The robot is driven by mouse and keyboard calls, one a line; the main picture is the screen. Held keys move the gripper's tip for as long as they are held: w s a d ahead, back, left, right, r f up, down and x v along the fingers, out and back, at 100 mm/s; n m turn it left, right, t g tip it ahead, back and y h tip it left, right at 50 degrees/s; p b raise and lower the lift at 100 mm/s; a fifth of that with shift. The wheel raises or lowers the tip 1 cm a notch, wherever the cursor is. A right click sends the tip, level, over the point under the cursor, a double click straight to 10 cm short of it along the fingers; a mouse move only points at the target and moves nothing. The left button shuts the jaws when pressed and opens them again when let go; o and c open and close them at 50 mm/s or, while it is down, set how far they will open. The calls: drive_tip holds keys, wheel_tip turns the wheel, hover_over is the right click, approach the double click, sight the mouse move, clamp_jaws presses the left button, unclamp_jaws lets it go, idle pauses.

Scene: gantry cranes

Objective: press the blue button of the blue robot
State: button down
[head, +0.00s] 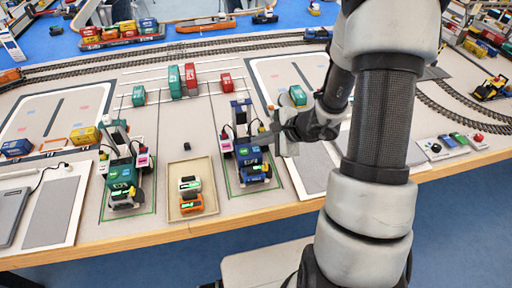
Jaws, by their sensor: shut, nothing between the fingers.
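The blue robot (247,154) is a small blue crane-like machine standing on a green-outlined pad, left of my arm. It has a blue upright frame, pink-faced boxes at its sides and a blue block low down. A separate blue button cannot be made out at this size. My gripper (268,139) is dark and points left, at the right side of the blue robot's upper frame. Its fingers look shut and empty. Whether it touches the robot cannot be told, and the hand may hide part of its right side.
A similar teal machine (122,176) stands to the left. A shallow beige tray (173,176) with small vehicles lies between them. Red and green containers (174,82) stand behind. A control panel (449,146) with knobs is at right. The table's wooden front edge (90,249) is near.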

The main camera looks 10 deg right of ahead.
sight(259, 150)
drive_tip(key=shift+r, duration=0.2)
wheel_tip(259, 150, up, 6)
drive_tip(key=p, duration=0.4)
idle(2.2)
